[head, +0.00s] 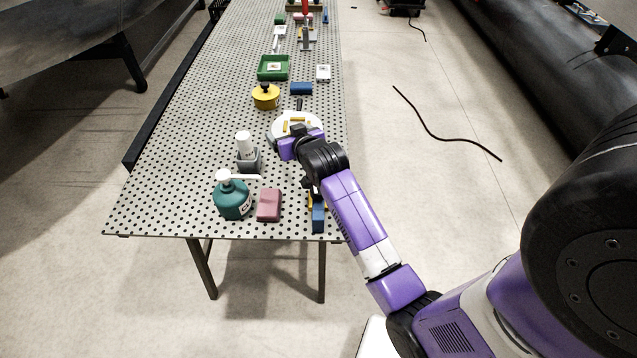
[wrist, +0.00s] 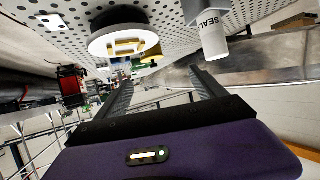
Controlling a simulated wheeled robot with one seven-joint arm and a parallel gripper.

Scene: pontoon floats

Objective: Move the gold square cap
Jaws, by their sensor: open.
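The gold square cap shows as a gold square outline (wrist: 133,42) on a round white plate (wrist: 112,32) in the wrist view. In the head view only small gold parts (head: 297,121) show on the white plate (head: 311,126), partly hidden by my arm. My gripper (wrist: 160,88) is open, with nothing between its two dark fingers. The cap lies beyond the fingertips, apart from them. In the head view my gripper (head: 279,144) is beside the near edge of the plate, its fingers hard to make out.
A white-capped tube (head: 244,146) in a grey holder stands close left of my gripper. A teal pump bottle (head: 233,196), a pink block (head: 269,205) and a blue piece (head: 318,219) are nearer. A yellow pot (head: 265,97), blue block (head: 301,89) and green tray (head: 273,68) lie beyond.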

